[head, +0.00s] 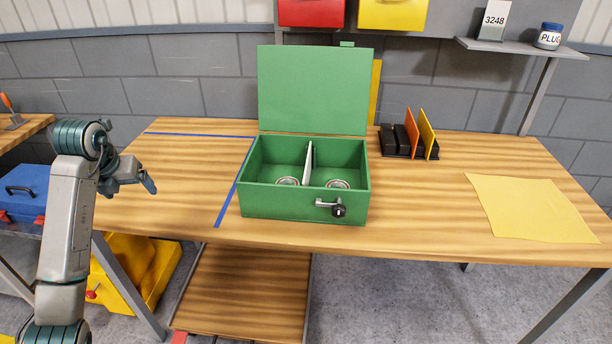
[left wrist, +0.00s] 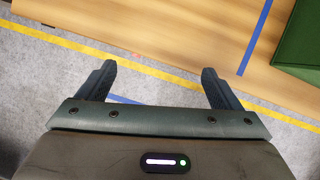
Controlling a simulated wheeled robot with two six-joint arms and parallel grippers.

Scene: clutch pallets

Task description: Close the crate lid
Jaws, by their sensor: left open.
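A green crate (head: 275,204) stands on the wooden table with its lid (head: 312,90) open and upright at the back. A pale divider (head: 309,162) splits the inside, and a round metal part (head: 288,181) lies in the left compartment, another (head: 338,184) in the right. A dark latch (head: 338,210) is on the front wall. My left gripper (head: 151,184) is open and empty, left of the crate and apart from it, near the table's left edge. In the left wrist view the gripper (left wrist: 158,82) shows both fingers spread, with a corner of the crate (left wrist: 298,45) at upper right. My right gripper is not in view.
The wooden table (head: 420,210) has free room right of the crate. A black rack (head: 388,143) with orange and yellow plates stands at the back right. A yellow cloth (head: 530,208) lies at the right. Blue tape (head: 228,199) runs left of the crate.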

